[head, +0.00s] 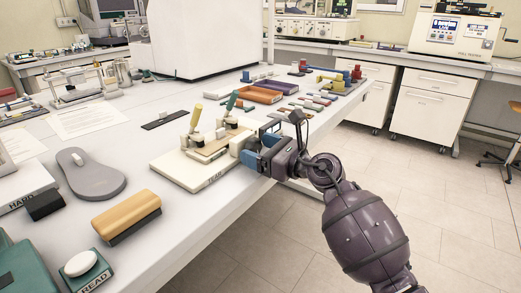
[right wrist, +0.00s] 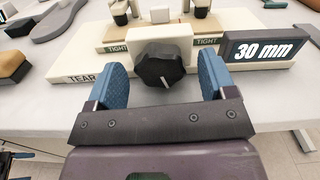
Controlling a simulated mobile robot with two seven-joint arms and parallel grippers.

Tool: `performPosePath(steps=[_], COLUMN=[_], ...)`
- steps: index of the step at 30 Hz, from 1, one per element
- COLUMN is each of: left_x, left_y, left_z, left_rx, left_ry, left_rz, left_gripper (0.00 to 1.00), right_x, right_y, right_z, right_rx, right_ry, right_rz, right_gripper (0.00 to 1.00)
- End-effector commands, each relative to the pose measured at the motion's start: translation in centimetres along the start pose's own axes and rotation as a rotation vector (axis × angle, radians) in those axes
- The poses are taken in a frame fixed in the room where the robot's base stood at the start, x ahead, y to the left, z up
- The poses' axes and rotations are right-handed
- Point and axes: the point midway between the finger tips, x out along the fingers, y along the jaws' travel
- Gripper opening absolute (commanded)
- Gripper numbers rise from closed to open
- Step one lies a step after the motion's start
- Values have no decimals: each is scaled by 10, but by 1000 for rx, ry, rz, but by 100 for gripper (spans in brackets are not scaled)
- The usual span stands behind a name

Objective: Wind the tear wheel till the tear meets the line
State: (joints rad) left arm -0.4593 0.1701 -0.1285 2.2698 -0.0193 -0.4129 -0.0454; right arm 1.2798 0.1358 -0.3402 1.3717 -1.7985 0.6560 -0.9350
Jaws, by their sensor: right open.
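The tear tester (head: 185,173), a cream base marked TEAR, stands at the table's front edge. The tear and line cannot be made out. My left gripper is not in view.
A grey sole (head: 85,174), a wooden-backed brush (head: 127,217) and a black block (head: 45,204) lie left of the tester. An orange tray (head: 262,94) sits behind it. Open floor lies to the right of the table.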

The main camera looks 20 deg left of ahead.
Motion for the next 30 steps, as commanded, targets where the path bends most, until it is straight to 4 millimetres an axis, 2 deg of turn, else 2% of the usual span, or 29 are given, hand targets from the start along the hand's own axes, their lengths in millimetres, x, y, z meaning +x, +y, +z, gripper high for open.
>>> performPosePath(steps=[1,11,16,20,30], left_x=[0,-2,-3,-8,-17], left_y=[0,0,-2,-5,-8], left_z=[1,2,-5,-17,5], left_rx=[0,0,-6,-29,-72], left_ry=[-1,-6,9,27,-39], left_rz=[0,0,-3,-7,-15], left_gripper=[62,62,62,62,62], right_x=[0,0,-1,-1,-1], right_y=[0,0,0,-1,-1], right_z=[0,0,4,10,4], right_rx=[0,0,35,147,464], right_ry=[0,0,1,1,0], right_rz=[0,0,0,-1,0], right_gripper=[77,28,28,28,28])
